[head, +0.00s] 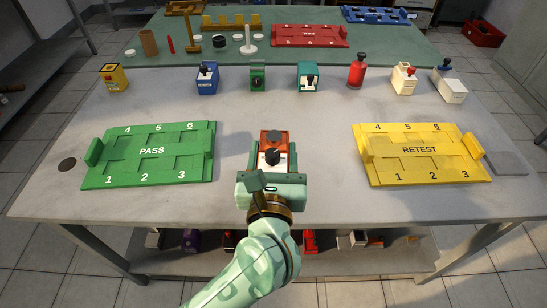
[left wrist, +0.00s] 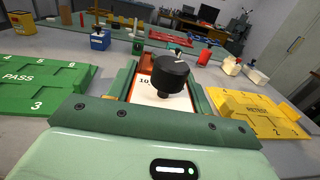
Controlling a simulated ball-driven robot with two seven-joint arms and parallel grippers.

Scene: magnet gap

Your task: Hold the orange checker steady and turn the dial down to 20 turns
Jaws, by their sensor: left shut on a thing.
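The orange checker (head: 274,140) stands on the grey table between the two trays, with a white face and a black dial (head: 272,157) on top. My left gripper (head: 272,172) is shut on its sides from the near side. In the left wrist view the green jaws flank the checker's white face (left wrist: 147,92), and the black dial (left wrist: 170,75) rises above it. A printed "10" shows left of the dial, which hides part of the face. I cannot read the dial's setting. My right gripper is in neither view.
A green PASS tray (head: 151,150) lies left and a yellow RETEST tray (head: 420,149) right, both with bare slots. A row of other devices stands behind, including a blue one (head: 207,77) and a teal one (head: 308,76). A red tray (head: 308,36) lies farther back.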

